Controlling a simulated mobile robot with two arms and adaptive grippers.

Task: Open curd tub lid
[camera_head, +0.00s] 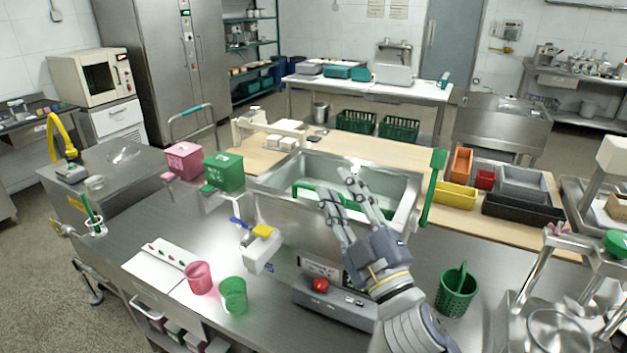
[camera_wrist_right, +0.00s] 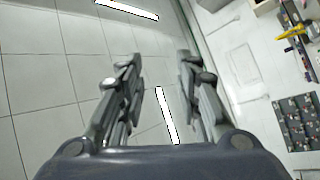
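A rectangular steel tub (camera_head: 385,180) stands in the middle of the head view, with a green bar (camera_head: 305,187) running along its inside. Its interior shows, and I cannot make out a separate lid on it. A green upright handle-like piece (camera_head: 433,190) stands at its right end. My right gripper (camera_head: 338,184) points up and away, in front of the tub in the picture, and hides part of it. In the wrist view (camera_wrist_right: 158,72) its two fingers are apart with nothing between them. I cannot tell whether it touches the tub. My left gripper is not in view.
A control box with a red button (camera_head: 320,285) sits below the right gripper. Pink (camera_head: 198,278) and green (camera_head: 233,294) cups stand at the front left, a green perforated holder (camera_head: 456,293) at the right. Coloured bins (camera_head: 455,196) are right of the tub.

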